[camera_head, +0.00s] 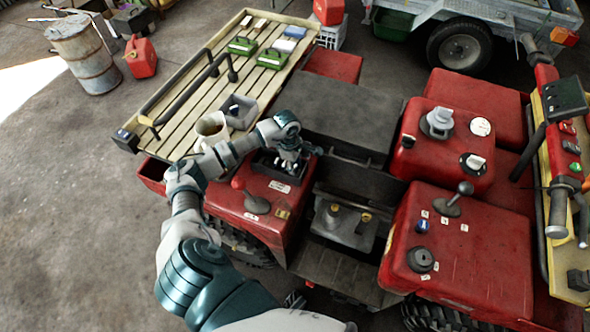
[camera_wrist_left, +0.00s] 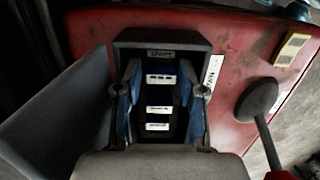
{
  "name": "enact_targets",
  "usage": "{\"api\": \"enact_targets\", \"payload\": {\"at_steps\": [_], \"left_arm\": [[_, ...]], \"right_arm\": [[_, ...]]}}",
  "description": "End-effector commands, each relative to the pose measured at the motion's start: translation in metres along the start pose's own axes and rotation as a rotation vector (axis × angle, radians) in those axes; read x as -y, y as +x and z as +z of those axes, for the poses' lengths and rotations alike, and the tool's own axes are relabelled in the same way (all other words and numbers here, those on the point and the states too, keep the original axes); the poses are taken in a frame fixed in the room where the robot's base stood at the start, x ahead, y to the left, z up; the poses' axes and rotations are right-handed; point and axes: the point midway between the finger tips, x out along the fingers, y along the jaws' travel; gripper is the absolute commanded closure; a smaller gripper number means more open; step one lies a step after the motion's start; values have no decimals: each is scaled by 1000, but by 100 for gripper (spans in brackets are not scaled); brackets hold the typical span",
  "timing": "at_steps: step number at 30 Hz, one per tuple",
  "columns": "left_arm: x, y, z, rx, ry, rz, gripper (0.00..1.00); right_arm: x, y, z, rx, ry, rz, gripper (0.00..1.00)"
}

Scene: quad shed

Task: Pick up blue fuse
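My left gripper (camera_head: 290,158) is low over a black fuse box (camera_head: 266,163) on the red vehicle body. In the left wrist view my left gripper (camera_wrist_left: 160,74) has its two fingers apart, one on each side of the dark interior of the fuse box (camera_wrist_left: 160,42). Several white labels show in a column between the fingers. Blue surfaces show along both fingers. I cannot tell whether they are finger parts or a fuse, and I make out no separate blue fuse. My right gripper is not in view.
A black-knobbed lever (camera_wrist_left: 257,100) stands close right of the fuse box. A slatted rack (camera_head: 190,95) with a rail, a beige cup (camera_head: 212,125) and a grey box (camera_head: 240,110) lies behind it. A black seat (camera_head: 335,110) is to the right.

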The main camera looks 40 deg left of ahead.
Motion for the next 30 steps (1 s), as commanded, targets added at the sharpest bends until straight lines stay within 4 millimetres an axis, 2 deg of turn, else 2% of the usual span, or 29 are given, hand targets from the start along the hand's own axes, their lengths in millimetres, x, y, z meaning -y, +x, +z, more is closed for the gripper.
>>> {"api": "enact_targets", "payload": {"at_steps": [2,4,14,19,23,30], "left_arm": [[0,0,0,0,0,0,63],[0,0,-1,1,0,0,80],[0,0,-1,0,0,-1,82],[-1,-8,0,0,0,1,82],[-1,-26,2,0,1,3,82],[-1,-82,9,0,1,5,82]], "right_arm": [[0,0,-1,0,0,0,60],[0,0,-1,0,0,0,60],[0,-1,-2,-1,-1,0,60],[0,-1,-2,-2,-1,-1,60],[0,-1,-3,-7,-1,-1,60],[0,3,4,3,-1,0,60]]}}
